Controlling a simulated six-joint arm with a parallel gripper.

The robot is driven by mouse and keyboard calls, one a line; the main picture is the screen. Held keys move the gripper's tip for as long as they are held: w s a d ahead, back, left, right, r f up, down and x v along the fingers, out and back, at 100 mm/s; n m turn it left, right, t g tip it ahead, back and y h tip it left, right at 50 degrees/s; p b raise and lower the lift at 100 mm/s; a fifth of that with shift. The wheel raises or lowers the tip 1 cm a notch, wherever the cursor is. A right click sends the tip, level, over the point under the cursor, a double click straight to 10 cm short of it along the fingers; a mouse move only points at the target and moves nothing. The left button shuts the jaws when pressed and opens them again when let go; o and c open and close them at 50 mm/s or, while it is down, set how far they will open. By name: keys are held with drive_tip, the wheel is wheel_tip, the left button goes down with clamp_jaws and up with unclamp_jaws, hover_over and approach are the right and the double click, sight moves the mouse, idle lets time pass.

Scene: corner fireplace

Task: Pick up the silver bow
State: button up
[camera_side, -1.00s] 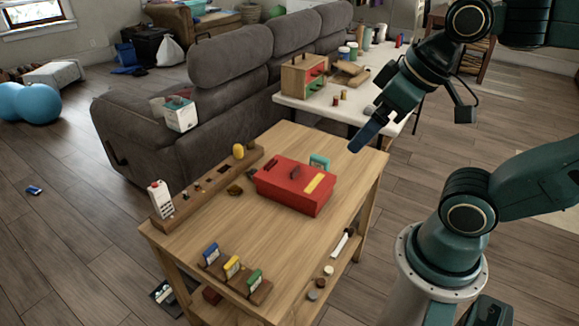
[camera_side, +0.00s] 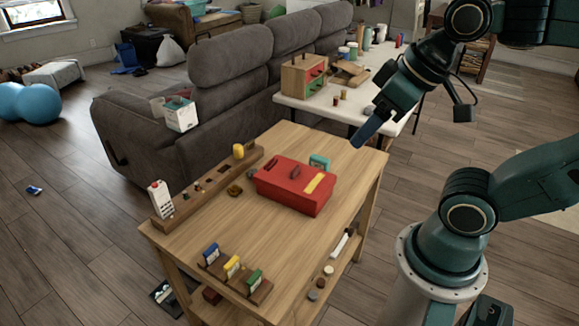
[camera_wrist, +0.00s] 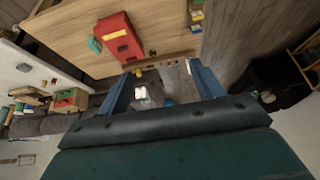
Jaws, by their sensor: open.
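I cannot make out a silver bow in either view. My gripper (camera_side: 366,133) is above the far right corner of the wooden table (camera_side: 305,235) in the side view, clear of everything. In the wrist view, my gripper (camera_wrist: 159,74) has its two blue fingers wide apart, with nothing between them. A red toolbox (camera_side: 284,182) with a yellow label sits on the table, to the left of and below my gripper. The toolbox also shows in the wrist view (camera_wrist: 117,38).
A wooden rail (camera_side: 205,189) with small items lines the table's left edge. Several coloured blocks (camera_side: 232,264) stand at the front. A teal object (camera_side: 319,162) is behind the toolbox. A white table (camera_side: 330,108) and a grey sofa (camera_side: 215,100) stand behind. The middle front of the tabletop is clear.

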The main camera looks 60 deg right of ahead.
drive_tip(key=w+d+r+m+g, duration=0.1)
drive_tip(key=w+d+r+m, duration=0.15)
drive_tip(key=w, duration=1.25)
drive_tip(key=w+d+f+m+g, duration=0.1)
drive_tip(key=w+d+f, duration=0.1)
drive_tip(key=w, duration=0.4)
drive_tip(key=w+d+f, duration=0.3)
drive_tip(key=w, duration=0.4)
drive_tip(key=w+d+f+m, duration=0.1)
drive_tip(key=w+d+f, duration=0.2)
drive_tip(key=w+f, duration=0.2)
drive_tip(key=w+d+f+m+g, duration=0.1)
drive_tip(key=w+d+f, duration=0.3)
drive_tip(key=f, duration=0.7)
drive_tip(key=w+d+f+m+g, duration=0.1)
drive_tip(key=w+d+f, duration=0.2)
drive_tip(key=f, duration=0.6)
drive_tip(key=w, duration=0.2)
drive_tip(key=shift+w+d+h, duration=0.25)
drive_tip(key=shift+w+h, duration=0.05)
drive_tip(key=shift+h, duration=0.1)
hover_over(253, 170)
drive_tip(key=shift+s+a+f, duration=0.1)
drive_tip(key=shift+f, duration=2)
drive_tip(key=shift+s+a+f, duration=0.1)
drive_tip(key=shift+f, duration=2)
drive_tip(key=shift+f, duration=0.1)
